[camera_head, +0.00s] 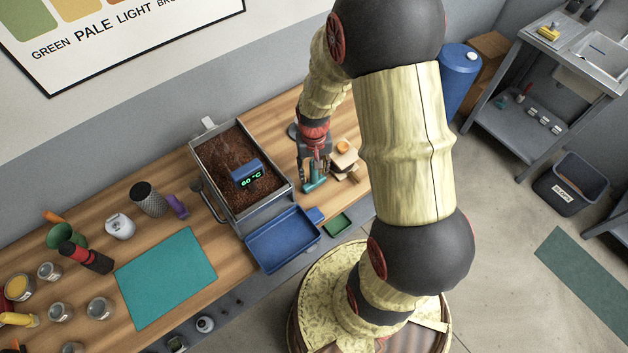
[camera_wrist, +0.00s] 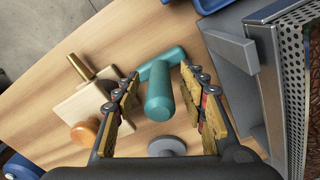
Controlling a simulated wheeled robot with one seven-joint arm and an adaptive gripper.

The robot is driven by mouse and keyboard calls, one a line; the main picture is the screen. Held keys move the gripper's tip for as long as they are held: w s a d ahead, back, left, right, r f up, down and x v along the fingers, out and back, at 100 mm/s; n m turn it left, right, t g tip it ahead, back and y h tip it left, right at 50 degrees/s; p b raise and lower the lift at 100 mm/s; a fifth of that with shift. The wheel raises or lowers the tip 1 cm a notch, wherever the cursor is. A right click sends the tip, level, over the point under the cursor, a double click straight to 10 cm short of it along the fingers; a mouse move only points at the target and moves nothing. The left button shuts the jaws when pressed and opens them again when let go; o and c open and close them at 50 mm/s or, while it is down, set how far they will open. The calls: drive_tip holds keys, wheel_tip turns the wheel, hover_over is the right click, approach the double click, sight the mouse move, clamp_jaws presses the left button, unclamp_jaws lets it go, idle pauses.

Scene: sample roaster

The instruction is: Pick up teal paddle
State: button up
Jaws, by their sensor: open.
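The teal paddle (camera_wrist: 159,97) is T-shaped, with a rounded handle end facing the wrist camera and a crossbar beyond it. In the head view the paddle (camera_head: 316,184) shows at the fingertips, on the wooden counter right of the roaster tray. My gripper (camera_wrist: 160,78) is open and points down over the paddle. In the wrist view the handle appears between the two fingers, with a gap on each side. My gripper (camera_head: 313,177) also shows in the head view, where it partly hides the paddle.
A pale wooden block with an orange knob (camera_wrist: 84,133) and a brass-tipped tool (camera_wrist: 82,68) lie left of the fingers in the wrist view. The metal roaster tray (camera_head: 283,190) of brown grounds stands close by.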

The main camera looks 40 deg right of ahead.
drive_tip(key=shift+c, duration=0.6)
clamp_jaws()
